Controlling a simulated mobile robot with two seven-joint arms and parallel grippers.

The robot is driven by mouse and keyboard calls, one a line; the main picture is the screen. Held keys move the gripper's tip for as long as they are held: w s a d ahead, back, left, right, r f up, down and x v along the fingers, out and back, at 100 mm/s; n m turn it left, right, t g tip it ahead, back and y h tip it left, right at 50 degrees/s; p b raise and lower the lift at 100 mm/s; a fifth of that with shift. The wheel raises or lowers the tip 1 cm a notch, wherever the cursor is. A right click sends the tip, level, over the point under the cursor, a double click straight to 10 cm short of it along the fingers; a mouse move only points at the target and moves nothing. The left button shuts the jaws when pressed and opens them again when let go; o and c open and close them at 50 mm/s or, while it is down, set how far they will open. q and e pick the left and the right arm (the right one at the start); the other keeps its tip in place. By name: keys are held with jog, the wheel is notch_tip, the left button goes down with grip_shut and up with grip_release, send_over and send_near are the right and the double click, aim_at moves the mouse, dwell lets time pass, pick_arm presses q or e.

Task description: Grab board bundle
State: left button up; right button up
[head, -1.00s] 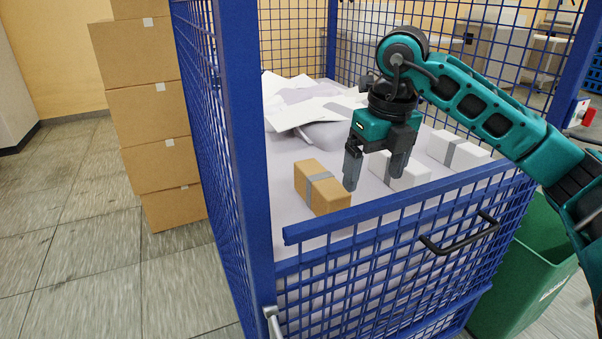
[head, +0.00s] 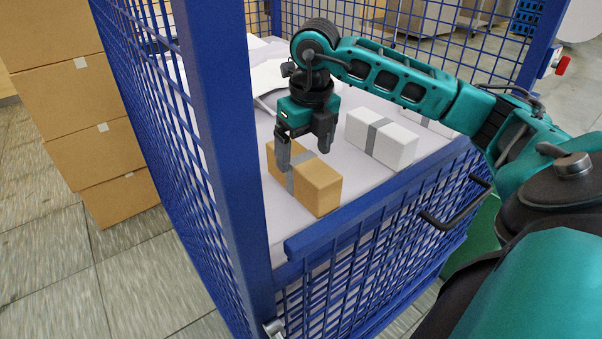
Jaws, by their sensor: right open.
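A brown bundle with a grey band (head: 318,188) lies on the pale surface inside the blue mesh cage, close to its front rail. It is taken to be the board bundle. My right gripper (head: 304,160) points down over the far part of this bundle. Its two fingers are apart, one at the near-left side by the band and one toward the far right. Nothing is held between them, and I cannot tell whether they touch the bundle. My left gripper is not in view.
White bundles with grey bands (head: 382,139) lie to the right in the cage. White sheets (head: 262,75) lie behind. The blue front rail (head: 370,208) and corner post (head: 222,130) stand close. Stacked cartons (head: 75,110) are outside left. A green bin (head: 474,240) is at right.

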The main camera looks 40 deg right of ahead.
jog(key=f, duration=0.5)
jog(key=shift+w+a+f, duration=0.25)
jog(key=shift+f, duration=0.1)
jog(key=c, duration=1.2)
jog(key=shift+c, duration=0.3)
jog(key=shift+r, duration=0.2)
